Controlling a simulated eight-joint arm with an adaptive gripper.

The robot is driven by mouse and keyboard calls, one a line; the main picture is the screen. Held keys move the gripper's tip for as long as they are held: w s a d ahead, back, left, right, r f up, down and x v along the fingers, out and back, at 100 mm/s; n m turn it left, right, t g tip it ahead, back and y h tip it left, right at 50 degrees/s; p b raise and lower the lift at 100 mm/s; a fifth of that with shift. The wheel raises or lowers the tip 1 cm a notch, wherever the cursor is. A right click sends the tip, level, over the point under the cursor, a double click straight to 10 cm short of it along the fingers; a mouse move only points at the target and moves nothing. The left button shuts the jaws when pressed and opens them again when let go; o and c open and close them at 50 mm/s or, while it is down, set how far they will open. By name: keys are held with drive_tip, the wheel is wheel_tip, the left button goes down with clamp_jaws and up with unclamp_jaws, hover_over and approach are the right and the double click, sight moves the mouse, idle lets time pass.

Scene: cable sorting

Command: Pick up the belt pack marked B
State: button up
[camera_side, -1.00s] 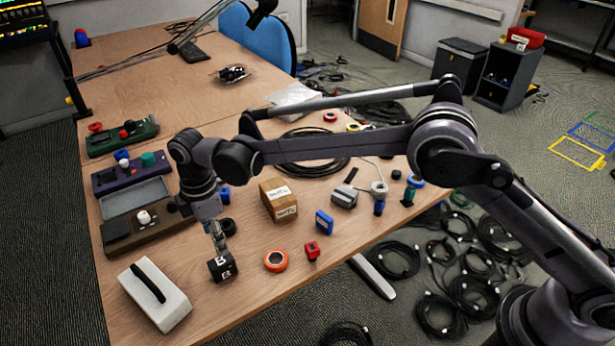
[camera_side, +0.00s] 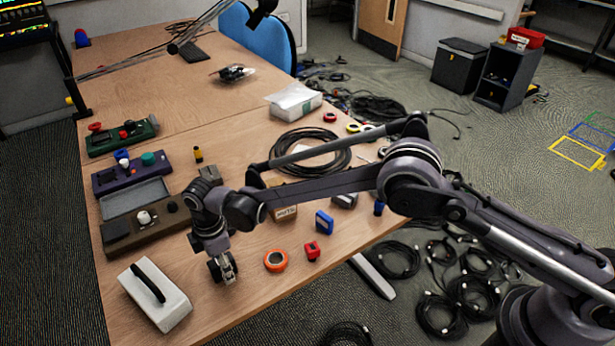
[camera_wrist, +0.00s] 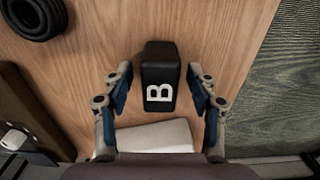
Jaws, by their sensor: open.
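The belt pack marked B (camera_wrist: 160,68) is a black block with a white letter B, standing on the wooden table near its front edge. In the wrist view it lies between the two blue-padded fingers of my open gripper (camera_wrist: 159,84), with a gap showing on each side. In the side view my gripper (camera_side: 228,276) is low over the same spot, and the belt pack (camera_side: 213,270) is mostly hidden behind the fingers.
A white case with a black handle (camera_side: 152,296) stands close by at the left. The table edge is near.

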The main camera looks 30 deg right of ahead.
clamp_jaws()
drive_tip(key=shift+r, duration=0.1)
